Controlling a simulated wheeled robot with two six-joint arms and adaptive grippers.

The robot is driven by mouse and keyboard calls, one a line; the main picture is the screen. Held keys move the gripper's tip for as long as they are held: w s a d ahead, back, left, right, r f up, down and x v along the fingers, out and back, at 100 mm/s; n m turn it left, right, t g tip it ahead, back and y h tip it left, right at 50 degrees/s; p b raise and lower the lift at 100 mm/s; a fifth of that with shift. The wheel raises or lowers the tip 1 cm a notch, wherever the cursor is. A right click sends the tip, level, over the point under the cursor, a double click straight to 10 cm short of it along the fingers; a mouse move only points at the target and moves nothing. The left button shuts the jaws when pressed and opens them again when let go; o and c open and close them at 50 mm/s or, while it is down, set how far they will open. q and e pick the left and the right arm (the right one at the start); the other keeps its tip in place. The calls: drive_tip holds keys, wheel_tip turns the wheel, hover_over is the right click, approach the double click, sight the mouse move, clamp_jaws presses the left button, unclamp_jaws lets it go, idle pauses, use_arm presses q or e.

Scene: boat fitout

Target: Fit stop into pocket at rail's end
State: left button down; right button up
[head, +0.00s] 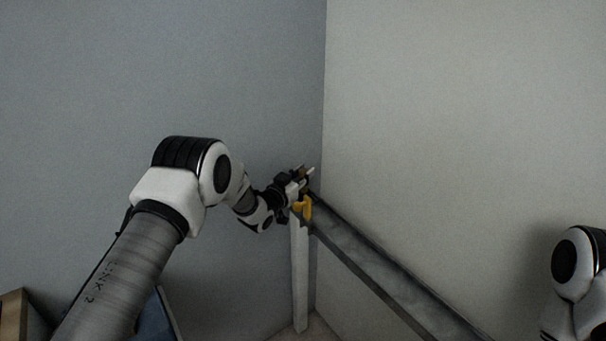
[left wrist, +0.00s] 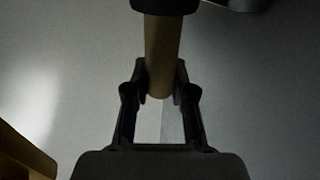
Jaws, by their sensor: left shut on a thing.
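My left gripper (head: 302,181) is shut on the stop (left wrist: 161,50), at the far end of the rail (head: 385,262). In the left wrist view the stop is a tan cylinder with a dark end, held between the two dark fingers (left wrist: 160,92). In the head view it is too small and covered to make out well. A yellow fitting (head: 303,208), perhaps the pocket, sits at the rail's end just below the gripper. I cannot tell whether the stop touches it. My right gripper is out of view.
A pale post (head: 299,275) stands under the rail's far end, in the corner of two grey walls. The rail runs along the right wall (head: 460,120) towards the lower right. A wooden thing (head: 14,315) shows at the lower left.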

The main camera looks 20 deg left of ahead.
use_arm(q)
drive_tip(key=c, duration=0.9)
unclamp_jaws()
drive_tip(key=v, duration=1.2)
drive_tip(key=shift+s, duration=0.1)
